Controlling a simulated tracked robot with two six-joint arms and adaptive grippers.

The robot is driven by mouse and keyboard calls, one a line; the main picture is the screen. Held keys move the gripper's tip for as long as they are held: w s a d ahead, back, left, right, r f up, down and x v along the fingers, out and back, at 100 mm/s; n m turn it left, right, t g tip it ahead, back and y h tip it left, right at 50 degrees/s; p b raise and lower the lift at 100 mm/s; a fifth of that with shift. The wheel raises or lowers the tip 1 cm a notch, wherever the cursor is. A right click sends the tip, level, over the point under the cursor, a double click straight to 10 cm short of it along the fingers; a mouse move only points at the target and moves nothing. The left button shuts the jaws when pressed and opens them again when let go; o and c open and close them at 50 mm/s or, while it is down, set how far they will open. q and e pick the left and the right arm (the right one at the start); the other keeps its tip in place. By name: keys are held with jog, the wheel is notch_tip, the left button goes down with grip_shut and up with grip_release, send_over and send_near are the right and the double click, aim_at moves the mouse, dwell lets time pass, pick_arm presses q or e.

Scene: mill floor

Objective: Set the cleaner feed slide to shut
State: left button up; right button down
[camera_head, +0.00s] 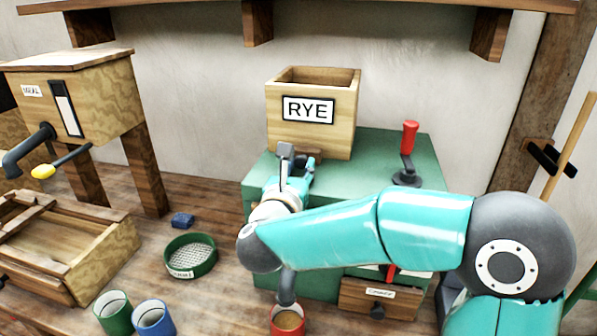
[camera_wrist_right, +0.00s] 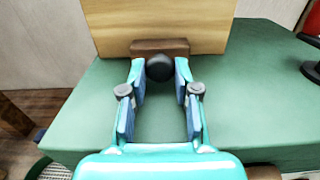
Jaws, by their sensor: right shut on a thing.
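The cleaner is a green cabinet (camera_head: 385,150) with a wooden hopper (camera_head: 345,120) labelled RYE on top. At the hopper's foot is a brown wooden slide (camera_wrist_right: 160,46) with a dark round knob (camera_wrist_right: 160,68). In the head view the slide (camera_head: 308,153) is partly covered by my gripper. My right gripper (camera_wrist_right: 160,75) is shut on the knob, one finger on each side of it; in the head view it also shows (camera_head: 293,165) in front of the hopper. How far the slide is out is hard to tell. My left gripper is not in view.
A red-handled lever (camera_head: 409,150) stands on the cabinet, right of the hopper. A cup with brown contents (camera_head: 288,322) is under a spout below my right arm.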

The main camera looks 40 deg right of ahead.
jog(key=c, duration=1.1)
grip_release()
jog(key=shift+w+d+r, duration=0.1)
jog(key=shift+d+r, duration=0.05)
jog(key=shift+o, duration=1.2)
jog(key=shift+w+d, duration=0.1)
jog(key=v, duration=1.2)
